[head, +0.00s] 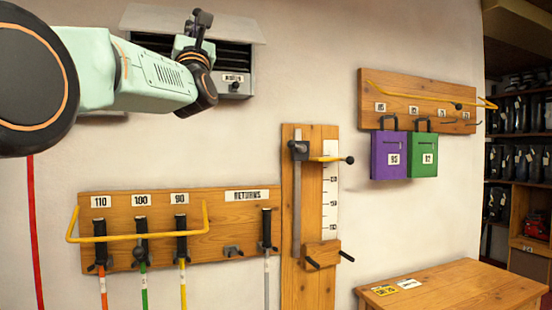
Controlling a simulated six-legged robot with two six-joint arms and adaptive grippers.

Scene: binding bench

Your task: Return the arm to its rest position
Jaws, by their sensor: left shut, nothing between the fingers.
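My left arm comes in from the upper left, large and close to the camera. My left gripper (202,17) is at the top, pointing up, in front of the grey wall unit. It is small and dark here, shut and empty, and touches none of the poles or boxes. My right gripper is not in view.
A wooden pole rack (220,248) with a yellow bar holds several poles. Beside it stands a measuring board (310,285). A hook board (376,83) carries a purple box (388,160) and a green box (423,158). A wooden table (460,288) is at lower right.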

